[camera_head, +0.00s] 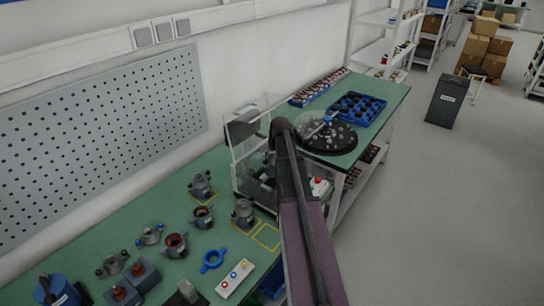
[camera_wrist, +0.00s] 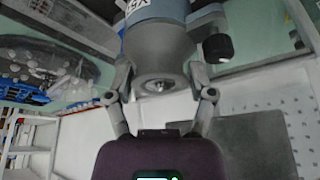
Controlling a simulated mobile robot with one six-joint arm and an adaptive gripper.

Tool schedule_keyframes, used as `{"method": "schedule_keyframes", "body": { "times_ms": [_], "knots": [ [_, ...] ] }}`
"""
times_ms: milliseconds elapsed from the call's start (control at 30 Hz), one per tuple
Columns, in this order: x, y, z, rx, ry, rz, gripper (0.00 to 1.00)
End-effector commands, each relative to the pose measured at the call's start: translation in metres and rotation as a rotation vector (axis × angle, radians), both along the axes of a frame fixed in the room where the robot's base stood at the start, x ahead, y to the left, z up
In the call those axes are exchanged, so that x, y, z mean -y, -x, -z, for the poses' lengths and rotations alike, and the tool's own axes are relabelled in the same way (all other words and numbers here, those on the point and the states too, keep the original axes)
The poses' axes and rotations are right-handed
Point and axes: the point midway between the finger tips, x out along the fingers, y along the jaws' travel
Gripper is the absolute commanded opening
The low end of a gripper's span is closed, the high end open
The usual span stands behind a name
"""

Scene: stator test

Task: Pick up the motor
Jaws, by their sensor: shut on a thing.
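In the wrist view the motor (camera_wrist: 158,53) is a rounded grey body with a blue-grey upper part bearing a partly cut-off label. Its round lower end faces the camera. My gripper (camera_wrist: 161,78) has one finger on each side of this grey body and is shut on it. A dark knob (camera_wrist: 217,47) shows beside it on the right; I cannot tell whether it is attached. In the head view my arm covers the gripper and the held motor, around the clear-walled test station (camera_head: 241,130).
A dark round tray (camera_head: 330,142) and a blue crate (camera_head: 357,108) stand beyond the station. The floor (camera_head: 430,210) on the right is clear.

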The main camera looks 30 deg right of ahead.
Motion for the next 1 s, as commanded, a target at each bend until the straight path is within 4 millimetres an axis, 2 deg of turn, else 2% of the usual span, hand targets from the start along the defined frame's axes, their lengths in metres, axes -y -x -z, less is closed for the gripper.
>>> {"method": "schedule_keyframes", "body": {
  "times_ms": [67, 133, 700, 1000],
  "knots": [
    [0.0, 0.001, -0.009, 0.001, 0.0, 0.0, 0.09],
    [0.004, 0.016, -0.004, 0.001, 0.001, 0.001, 0.09],
    [0.042, 0.125, -0.004, 0.001, 0.0, 0.003, 0.09],
    [0.055, 0.159, -0.004, 0.001, 0.0, 0.001, 0.09]
  ]
}}
